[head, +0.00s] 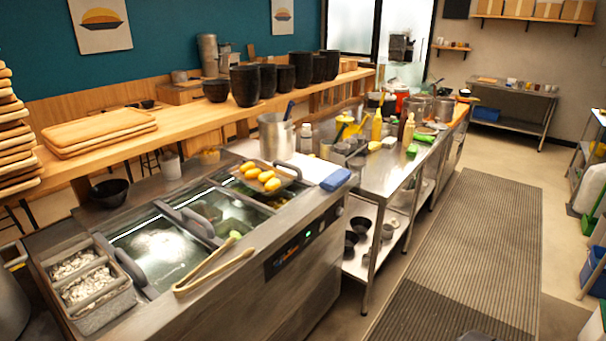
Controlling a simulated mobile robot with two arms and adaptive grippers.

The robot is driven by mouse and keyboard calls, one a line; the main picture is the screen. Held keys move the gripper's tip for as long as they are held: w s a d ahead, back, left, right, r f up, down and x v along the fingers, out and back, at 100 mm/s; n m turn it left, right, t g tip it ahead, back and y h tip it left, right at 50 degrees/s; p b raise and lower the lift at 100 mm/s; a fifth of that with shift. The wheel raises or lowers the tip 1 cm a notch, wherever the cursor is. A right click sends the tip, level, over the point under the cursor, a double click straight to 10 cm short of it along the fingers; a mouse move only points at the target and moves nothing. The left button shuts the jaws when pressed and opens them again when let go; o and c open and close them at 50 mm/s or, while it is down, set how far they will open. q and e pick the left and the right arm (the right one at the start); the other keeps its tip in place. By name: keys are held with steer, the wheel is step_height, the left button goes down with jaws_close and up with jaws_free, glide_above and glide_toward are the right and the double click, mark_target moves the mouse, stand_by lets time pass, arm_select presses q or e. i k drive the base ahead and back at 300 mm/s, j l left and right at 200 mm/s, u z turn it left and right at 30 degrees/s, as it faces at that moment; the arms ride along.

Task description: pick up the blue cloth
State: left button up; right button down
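The blue cloth (336,180) lies folded at the right end of the steel counter (290,228), close to the counter's corner. It is beside a white board (310,168). Nothing is seen resting on the cloth. Neither of my grippers can be made out in the head view.
Wooden tongs (212,272) lie on the counter's front edge. A tray with yellow items (260,180) and a steel pot (275,136) stand left of and behind the cloth. A steel table (385,175) with bottles stands to the right. The floor mat (475,250) is largely clear.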

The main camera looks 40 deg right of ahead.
mark_target(335, 181)
steer(key=z, duration=1.65)
